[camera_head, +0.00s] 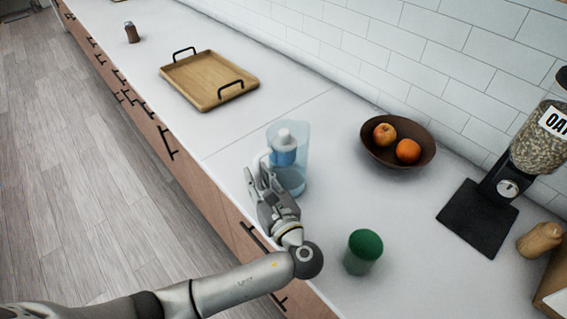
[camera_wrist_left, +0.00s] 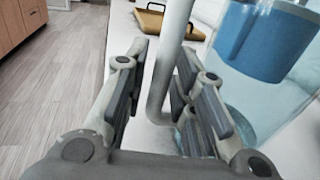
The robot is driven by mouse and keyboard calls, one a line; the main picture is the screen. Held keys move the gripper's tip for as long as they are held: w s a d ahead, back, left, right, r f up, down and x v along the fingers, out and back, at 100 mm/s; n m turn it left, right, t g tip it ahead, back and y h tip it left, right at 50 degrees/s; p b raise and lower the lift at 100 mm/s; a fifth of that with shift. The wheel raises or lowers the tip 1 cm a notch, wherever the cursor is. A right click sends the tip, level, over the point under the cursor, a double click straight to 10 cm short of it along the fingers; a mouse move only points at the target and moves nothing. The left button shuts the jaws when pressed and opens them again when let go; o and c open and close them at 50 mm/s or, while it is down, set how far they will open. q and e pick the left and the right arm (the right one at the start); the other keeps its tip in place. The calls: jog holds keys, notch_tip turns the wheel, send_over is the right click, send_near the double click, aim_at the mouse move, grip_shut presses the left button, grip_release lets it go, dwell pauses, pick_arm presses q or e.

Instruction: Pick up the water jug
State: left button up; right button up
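The water jug (camera_head: 301,150) is clear with a blue filter part inside and a pale handle. It stands upright on the white counter near the front edge. My left gripper (camera_head: 262,180) is at the jug's handle side. In the left wrist view, the handle (camera_wrist_left: 171,55) rises between the two fingers of my left gripper (camera_wrist_left: 164,95). The fingers are apart, with a clear gap between the handle and the left finger. The jug body (camera_wrist_left: 268,85) is just beyond the right finger. My right gripper is not in view.
A brown fruit bowl (camera_head: 425,160), a cereal dispenser (camera_head: 500,190) and a tiled wall lie to the right. A wooden tray (camera_head: 200,88) and a small shaker (camera_head: 132,33) are farther back. Counter left of the jug is clear.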

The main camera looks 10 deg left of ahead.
pick_arm(q)
jog(key=shift+c, duration=0.3)
grip_shut()
jog(key=shift+r, duration=0.3)
jog(key=shift+r+b, duration=0.35)
jog(key=shift+r, duration=0.5)
jog(key=s+a+r+b, duration=0.1)
jog(key=s+a+r, duration=0.7)
jog(key=s+r, duration=0.2)
jog(key=shift+s+a+r, duration=0.35)
jog(key=shift+s+r, duration=0.05)
